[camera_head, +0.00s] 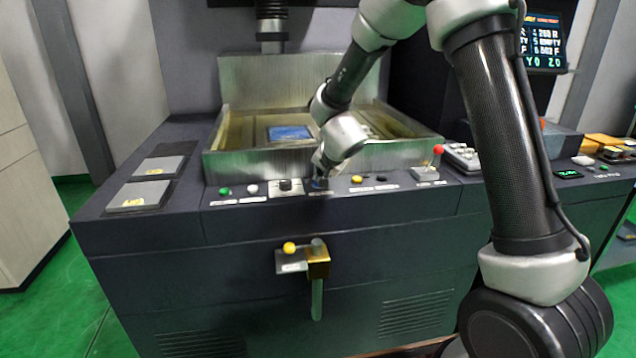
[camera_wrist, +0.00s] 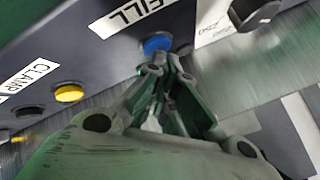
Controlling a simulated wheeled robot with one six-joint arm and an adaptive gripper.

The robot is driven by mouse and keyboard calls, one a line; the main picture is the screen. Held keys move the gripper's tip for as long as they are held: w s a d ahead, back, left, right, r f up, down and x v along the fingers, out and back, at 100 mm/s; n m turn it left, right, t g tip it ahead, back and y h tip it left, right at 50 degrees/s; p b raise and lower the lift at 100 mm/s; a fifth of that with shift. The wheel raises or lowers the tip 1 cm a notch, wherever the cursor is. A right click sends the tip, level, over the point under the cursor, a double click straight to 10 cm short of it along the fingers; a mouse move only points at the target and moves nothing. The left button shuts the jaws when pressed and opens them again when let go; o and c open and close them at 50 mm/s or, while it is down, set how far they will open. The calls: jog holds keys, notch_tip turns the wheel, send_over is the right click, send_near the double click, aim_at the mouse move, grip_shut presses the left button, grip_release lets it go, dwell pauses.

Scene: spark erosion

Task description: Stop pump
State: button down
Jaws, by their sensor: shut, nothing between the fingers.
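My gripper (camera_head: 318,166) is shut and empty, pointing down at the front control panel (camera_head: 415,197). In the wrist view its fingertips (camera_wrist: 166,68) are together just below a round blue button (camera_wrist: 157,44), beside the label "FILL" (camera_wrist: 130,17). I cannot tell whether they touch it. In the head view the blue button is mostly hidden by my gripper. To its left are a green button (camera_head: 224,191), a white button (camera_head: 252,189) and a dark knob (camera_head: 285,185) on a pale plate. I cannot read a pump label on any control.
A yellow button (camera_head: 356,180) is right of my gripper, near the "CLAMP" label (camera_wrist: 27,82). A red-ball lever (camera_head: 438,150) stands farther right. The metal tank (camera_head: 300,160) rises behind the panel. A yellow-knobbed valve (camera_head: 290,248) is on the cabinet front.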

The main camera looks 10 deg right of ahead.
jog(key=shift+d+r, duration=0.1)
jog(key=shift+r, duration=0.75)
dwell(0.3)
